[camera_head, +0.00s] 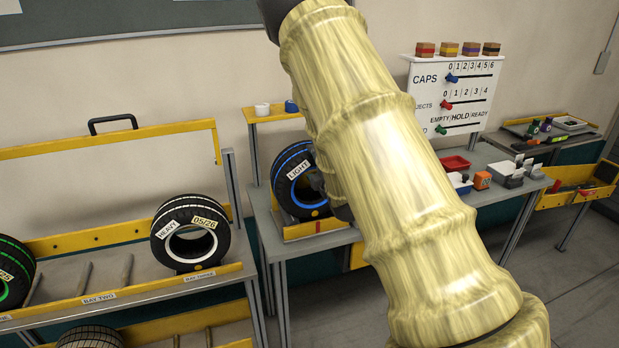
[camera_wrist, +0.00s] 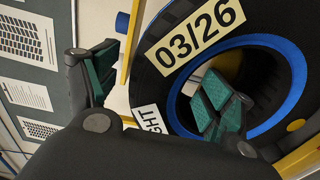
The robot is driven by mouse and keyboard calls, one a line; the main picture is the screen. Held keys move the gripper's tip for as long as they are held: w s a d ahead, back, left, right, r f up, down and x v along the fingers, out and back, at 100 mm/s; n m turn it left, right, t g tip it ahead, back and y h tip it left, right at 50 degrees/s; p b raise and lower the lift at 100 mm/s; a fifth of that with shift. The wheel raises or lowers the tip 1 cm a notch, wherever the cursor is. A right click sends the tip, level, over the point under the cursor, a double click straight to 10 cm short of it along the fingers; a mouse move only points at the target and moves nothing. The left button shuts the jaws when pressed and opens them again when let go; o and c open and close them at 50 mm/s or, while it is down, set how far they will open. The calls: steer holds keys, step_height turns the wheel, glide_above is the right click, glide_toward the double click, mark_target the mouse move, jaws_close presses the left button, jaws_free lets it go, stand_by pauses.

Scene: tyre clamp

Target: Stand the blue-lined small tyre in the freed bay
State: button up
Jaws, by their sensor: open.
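The blue-lined tyre (camera_head: 284,189) marked LIGHT stands upright in a yellow holder (camera_head: 318,228) on the grey bench. In the wrist view the same tyre (camera_wrist: 163,92) fills the right side, with a 03/26 label. My gripper (camera_wrist: 155,90) is open around the tyre's wall. One finger is at the tyre's central hole and the other is outside the tread; contact cannot be told. My arm hides most of the gripper in the head view. The bay marked BAY TWO (camera_head: 98,299) on the rack at left is empty, showing bare rods.
A white-lined HEAVY tyre (camera_head: 189,234) stands in the bay to its right. A green-lined tyre (camera_head: 16,270) stands at the left edge. Another tyre (camera_head: 90,337) is lower down. A small shelf with cups (camera_head: 262,109) rises behind the bench. Red and white trays (camera_head: 455,164) lie at right.

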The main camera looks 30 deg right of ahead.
steer(key=shift+r+p+x, duration=0.2)
steer(key=shift+p+x, duration=1.3)
steer(key=shift+x, duration=0.6)
steer(key=shift+w+f, duration=0.15)
steer(key=shift+w, duration=0.5)
jaws_close()
